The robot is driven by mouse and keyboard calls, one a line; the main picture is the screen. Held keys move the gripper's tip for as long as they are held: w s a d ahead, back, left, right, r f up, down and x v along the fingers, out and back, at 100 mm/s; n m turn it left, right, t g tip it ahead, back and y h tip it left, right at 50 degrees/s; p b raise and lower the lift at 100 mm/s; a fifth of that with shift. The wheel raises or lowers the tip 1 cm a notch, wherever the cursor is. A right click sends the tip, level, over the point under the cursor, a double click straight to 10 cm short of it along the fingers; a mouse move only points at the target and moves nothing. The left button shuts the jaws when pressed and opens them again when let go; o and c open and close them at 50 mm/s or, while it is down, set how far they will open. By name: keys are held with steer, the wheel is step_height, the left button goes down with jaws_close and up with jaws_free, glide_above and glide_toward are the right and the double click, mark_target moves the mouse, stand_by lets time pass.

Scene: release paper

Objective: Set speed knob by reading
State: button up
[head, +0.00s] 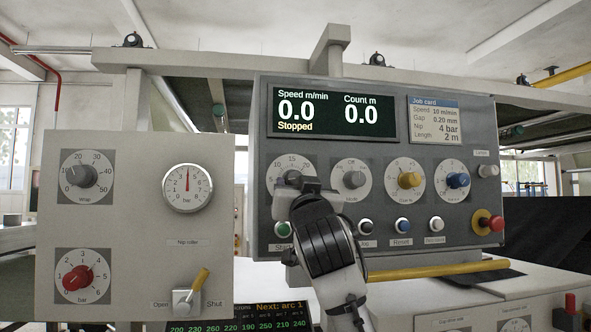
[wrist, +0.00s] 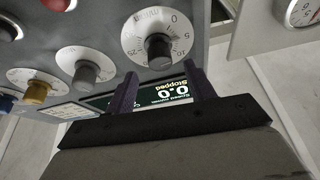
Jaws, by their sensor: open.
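The speed dial (head: 289,163) is at the left of the grey panel, partly hidden behind my gripper (head: 300,190) in the head view. In the wrist view, upside down, the dial (wrist: 137,36) carries a dark knob (wrist: 159,49). My gripper (wrist: 161,83) is open, its two dark fingers apart and pointing towards the knob, with nothing between them. I cannot tell the knob's exact setting. The display (head: 330,110) reads speed 0.0 m/min, count 0.0 m, Stopped. The job card (head: 435,120) lists speed 10 m/min, gap 0.20 mm, nip 4 bar, length 2 m.
A grey knob (head: 354,180), a yellow knob (head: 408,180) and a blue knob (head: 457,180) sit right of the speed dial. Buttons line the row below, with a red stop button (head: 494,223) at right. A left panel (head: 130,215) holds more dials and a yellow lever (head: 198,280).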

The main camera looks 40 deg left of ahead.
mark_target(295, 178)
steer(key=x, duration=0.2)
steer(key=p+x, duration=0.1)
steer(key=x, duration=0.1)
steer(key=shift+w+a+r+p, duration=0.1)
steer(key=shift+a+r+p, duration=0.05)
steer(key=shift+r+p, duration=0.15)
steer(key=shift+w+a, duration=0.45)
steer(key=c, duration=1)
